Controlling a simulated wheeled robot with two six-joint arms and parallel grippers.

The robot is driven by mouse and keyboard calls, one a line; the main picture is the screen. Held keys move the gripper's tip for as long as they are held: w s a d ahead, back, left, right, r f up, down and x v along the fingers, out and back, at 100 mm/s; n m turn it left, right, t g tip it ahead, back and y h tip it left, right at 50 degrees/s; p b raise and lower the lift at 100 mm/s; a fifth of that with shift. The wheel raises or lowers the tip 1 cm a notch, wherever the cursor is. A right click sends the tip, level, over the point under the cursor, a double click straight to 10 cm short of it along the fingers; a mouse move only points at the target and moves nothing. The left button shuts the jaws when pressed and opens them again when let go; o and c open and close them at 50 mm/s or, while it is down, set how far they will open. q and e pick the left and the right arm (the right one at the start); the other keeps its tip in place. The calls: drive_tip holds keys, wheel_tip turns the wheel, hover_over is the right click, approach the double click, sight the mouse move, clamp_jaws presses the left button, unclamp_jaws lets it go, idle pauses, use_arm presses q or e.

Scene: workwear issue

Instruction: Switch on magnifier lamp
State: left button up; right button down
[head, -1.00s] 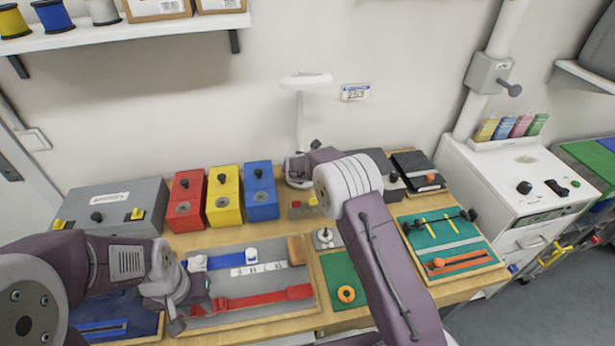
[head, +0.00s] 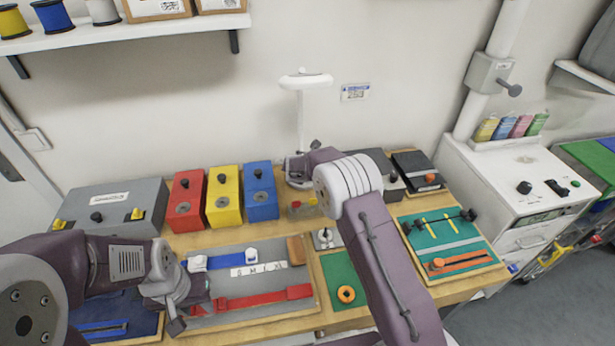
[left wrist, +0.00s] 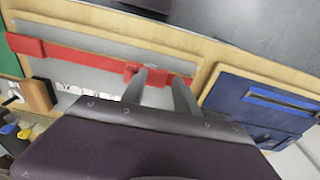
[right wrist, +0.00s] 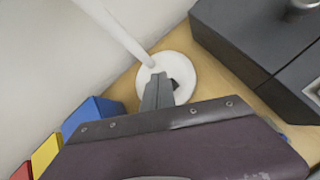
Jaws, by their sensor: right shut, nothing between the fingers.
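The white magnifier lamp (head: 306,80) stands upright at the back of the bench against the wall. In the right wrist view its round white base (right wrist: 184,66) and slanting stem (right wrist: 118,32) show, with a small dark switch knob (right wrist: 175,84) on the base. My right gripper (right wrist: 160,78) is shut and empty, its fingertips over the base, close beside the knob. I cannot tell whether they touch it, and my arm hides most of this in the head view.
Red (head: 187,200), yellow (head: 224,196) and blue (head: 260,192) boxes stand left of the lamp. A dark box (right wrist: 262,55) stands close right of its base. A grey case (head: 115,207) is at the far left. A green board (head: 446,245) lies at the right.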

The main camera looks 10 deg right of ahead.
use_arm(q)
drive_tip(key=shift+f, duration=0.1)
use_arm(e)
drive_tip(key=shift+f, duration=0.1)
use_arm(q)
drive_tip(key=shift+f+b, duration=0.3)
drive_tip(key=shift+b, duration=0.15)
use_arm(e)
drive_tip(key=shift+d+f, duration=0.2)
drive_tip(key=shift+f, duration=0.1)
use_arm(q)
drive_tip(key=shift+f, duration=0.2)
use_arm(e)
drive_tip(key=shift+f, duration=0.2)
